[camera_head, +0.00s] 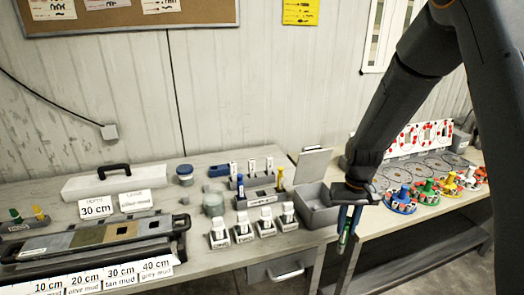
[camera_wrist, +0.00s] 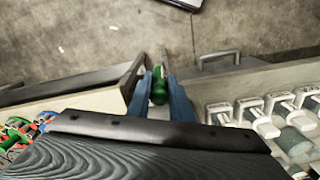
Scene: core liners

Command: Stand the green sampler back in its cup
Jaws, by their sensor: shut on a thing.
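My gripper (camera_head: 348,212) is shut on the green sampler (camera_head: 343,240), which hangs below the fingers in the head view. In the wrist view the sampler's green end (camera_wrist: 159,92) shows between the two blue fingers of my gripper (camera_wrist: 160,88). The sampler is held clear of the tables, with floor behind it in the wrist view. I cannot tell which cup belongs to the green sampler.
An open grey box (camera_head: 318,214) stands just left of my gripper. Several white-labelled holders (camera_head: 242,232) stand in front of the rack. A long core tray (camera_head: 95,238) lies at the left. Coloured stands (camera_head: 402,203) fill the right table.

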